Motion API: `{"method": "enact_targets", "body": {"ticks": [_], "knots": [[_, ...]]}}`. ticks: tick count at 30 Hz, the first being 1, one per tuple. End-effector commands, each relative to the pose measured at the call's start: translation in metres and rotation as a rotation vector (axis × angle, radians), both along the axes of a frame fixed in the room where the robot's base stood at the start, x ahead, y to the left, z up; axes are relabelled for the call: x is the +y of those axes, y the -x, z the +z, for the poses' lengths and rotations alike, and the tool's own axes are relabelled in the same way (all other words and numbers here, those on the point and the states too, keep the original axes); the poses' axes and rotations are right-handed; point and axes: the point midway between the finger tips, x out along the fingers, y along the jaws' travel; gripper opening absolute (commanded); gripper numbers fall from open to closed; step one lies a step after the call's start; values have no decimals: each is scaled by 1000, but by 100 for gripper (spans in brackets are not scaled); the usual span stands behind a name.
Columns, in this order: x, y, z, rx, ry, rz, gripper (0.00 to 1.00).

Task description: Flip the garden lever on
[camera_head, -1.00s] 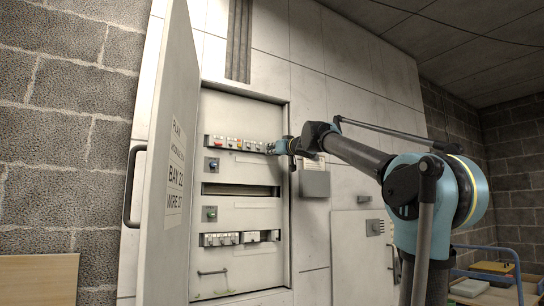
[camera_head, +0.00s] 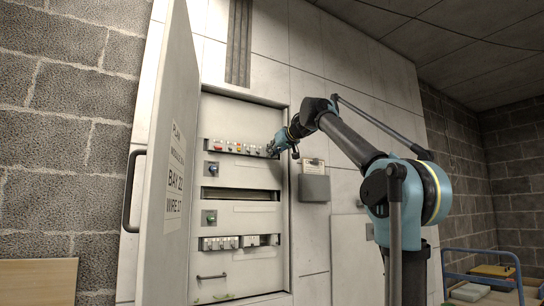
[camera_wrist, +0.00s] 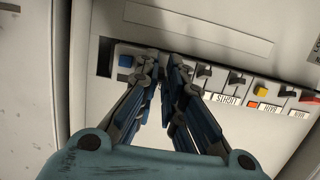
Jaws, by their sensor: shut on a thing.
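The open cabinet's top switch row (camera_head: 236,147) carries small levers and coloured buttons. My gripper (camera_head: 271,150) is at the right end of this row, reaching down from the upper right. In the wrist view my gripper (camera_wrist: 165,62) has its fingertips close together on a dark lever beside a blue button (camera_wrist: 125,61). The fingers hide most of that lever and its label, so I cannot read its name or tell its position. More dark levers (camera_wrist: 205,71) stand to the right, above small white labels.
The cabinet door (camera_head: 172,150) stands open at the left with a dark handle. Lower down is a second switch row (camera_head: 235,242). A grey box (camera_head: 314,187) is on the wall right of the cabinet. A blue-railed cart (camera_head: 490,280) stands at the lower right.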

Motion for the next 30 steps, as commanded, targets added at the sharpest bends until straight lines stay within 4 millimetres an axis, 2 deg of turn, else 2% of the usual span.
{"method": "enact_targets", "body": {"ticks": [20, 21, 23, 30], "knots": [[-1, -1, 1, 18, 12, -4, 0], [-1, -1, 1, 18, 12, -4, 18], [-1, -1, 1, 18, 12, -3, 29], [0, -1, 1, 19, 13, -1, 29]]}}
